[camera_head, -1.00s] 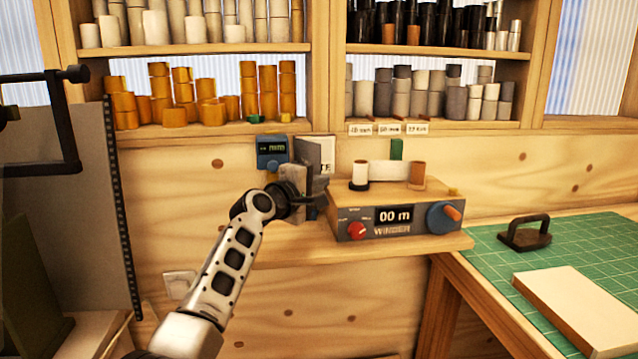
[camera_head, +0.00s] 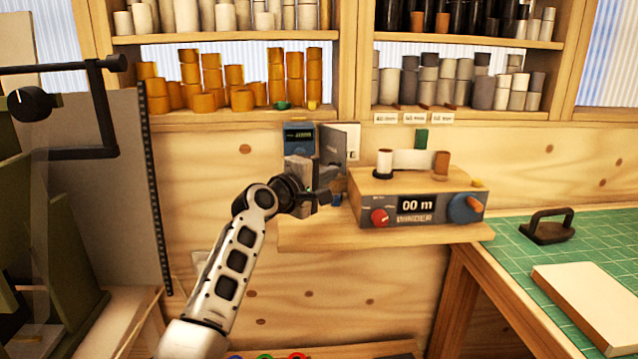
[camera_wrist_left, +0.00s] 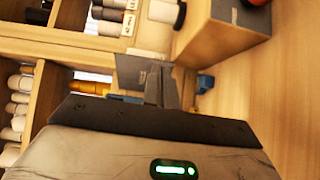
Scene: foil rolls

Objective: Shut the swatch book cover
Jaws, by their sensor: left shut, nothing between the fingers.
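The swatch book seems to be the thing with a dark grey upright panel (camera_head: 333,147) and a white lettered sheet behind it, on the shelf left of the winder. The panel looks like its cover, standing open. My left gripper (camera_head: 325,194) is shut and empty, just in front of and below the panel. In the left wrist view my closed fingers (camera_wrist_left: 161,88) overlap the dark panel (camera_wrist_left: 130,72); I cannot tell whether they touch it. My gripper and wrist hide the lower part of the book. My right gripper is not in view.
The winder (camera_head: 417,203) stands close to the right of my left gripper. A blue gauge (camera_head: 299,138) is behind the gripper. Shelves of rolls (camera_head: 230,88) are above. A green cutting mat (camera_head: 520,285) lies on the right table.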

